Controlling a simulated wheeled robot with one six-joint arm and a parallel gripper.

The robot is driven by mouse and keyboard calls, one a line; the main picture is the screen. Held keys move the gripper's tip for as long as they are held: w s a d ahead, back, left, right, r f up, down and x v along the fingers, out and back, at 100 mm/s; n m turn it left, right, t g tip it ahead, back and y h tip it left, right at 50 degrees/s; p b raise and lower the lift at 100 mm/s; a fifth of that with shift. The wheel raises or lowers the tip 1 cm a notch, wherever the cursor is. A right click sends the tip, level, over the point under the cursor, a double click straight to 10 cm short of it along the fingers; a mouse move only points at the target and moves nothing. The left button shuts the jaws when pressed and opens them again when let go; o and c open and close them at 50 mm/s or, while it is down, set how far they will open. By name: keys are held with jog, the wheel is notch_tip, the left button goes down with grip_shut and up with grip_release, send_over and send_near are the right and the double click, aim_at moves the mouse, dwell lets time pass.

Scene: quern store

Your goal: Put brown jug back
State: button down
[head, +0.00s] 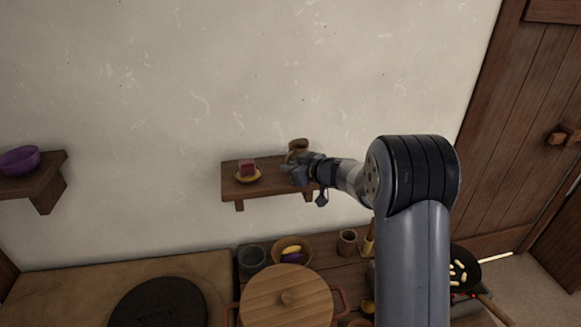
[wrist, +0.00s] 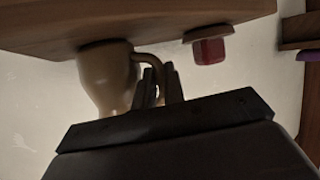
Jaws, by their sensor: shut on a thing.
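The brown jug (head: 298,147) is at the right part of a small wooden wall shelf (head: 238,188). My gripper (head: 300,168) reaches it from the right and hides its lower part in the head view. In the wrist view, which looks upside down, the tan jug (wrist: 103,75) appears upright with its base against the shelf (wrist: 170,25). The fingers of my gripper (wrist: 158,88) are shut on the jug's curved handle. The shadow at the base makes the exact contact hard to judge.
Left on the shelf, a red block (head: 248,166) sits on a yellow dish (head: 248,178). Below are a round wooden lid (head: 285,295), a bowl of food (head: 292,247), a grey mug (head: 252,257) and a pan (head: 466,268). A purple bowl (head: 19,160) stands on another shelf.

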jog(key=c, duration=1.5)
grip_release()
jog(key=shift+r, duration=0.1)
jog(key=b+v, duration=0.1)
jog(key=v, duration=1.1)
jog(key=shift+d, duration=0.1)
